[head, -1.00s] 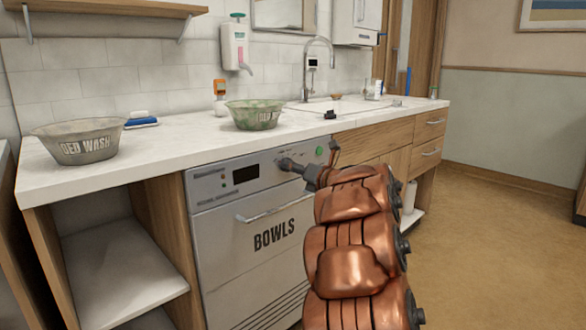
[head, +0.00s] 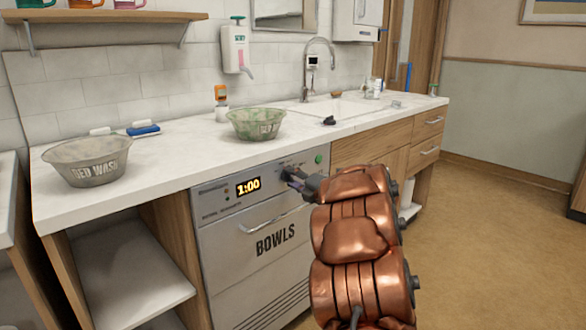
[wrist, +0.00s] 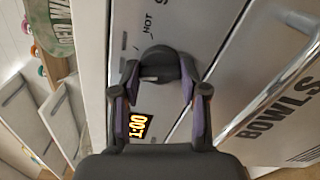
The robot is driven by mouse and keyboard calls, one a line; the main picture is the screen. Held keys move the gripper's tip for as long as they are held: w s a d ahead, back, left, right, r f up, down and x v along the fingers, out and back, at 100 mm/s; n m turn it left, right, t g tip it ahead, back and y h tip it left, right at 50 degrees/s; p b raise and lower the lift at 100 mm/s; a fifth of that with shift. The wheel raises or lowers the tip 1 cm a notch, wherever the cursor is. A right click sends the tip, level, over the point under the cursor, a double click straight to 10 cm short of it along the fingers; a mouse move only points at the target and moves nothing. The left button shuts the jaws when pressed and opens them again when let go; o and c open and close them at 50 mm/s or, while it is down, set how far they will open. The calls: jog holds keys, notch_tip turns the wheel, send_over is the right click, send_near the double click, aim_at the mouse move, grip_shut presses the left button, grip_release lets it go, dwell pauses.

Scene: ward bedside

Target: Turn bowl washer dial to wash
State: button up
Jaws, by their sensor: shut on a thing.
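The bowl washer (head: 250,250) is a grey front-loading machine marked BOWLS, set under the white counter. Its display (head: 248,187) is lit and reads 1:00; it also shows in the wrist view (wrist: 138,126). The dark round dial (wrist: 160,66) with a pale pointer mark sits on the control panel. My gripper (wrist: 160,88) has its two purple-lined fingers either side of the dial, shut on it. In the head view my gripper (head: 294,178) is at the panel, and it and my arm largely hide the dial. The word HOT is printed near the dial; other labels are cut off.
A grey BED WASH bowl (head: 88,160) and a green bowl (head: 255,123) stand on the counter (head: 190,145). A green button (head: 318,159) is right of the dial. The door handle (head: 275,212) sticks out below the panel. The floor at right is clear.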

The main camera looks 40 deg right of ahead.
jog(key=shift+d+r+m+p, duration=0.1)
jog(key=shift+m+p, duration=3.5)
jog(key=shift+p, duration=0.3)
jog(key=o, duration=1.1)
jog(key=shift+o, duration=0.2)
jog(key=s, duration=1.2)
jog(key=shift+a, duration=0.2)
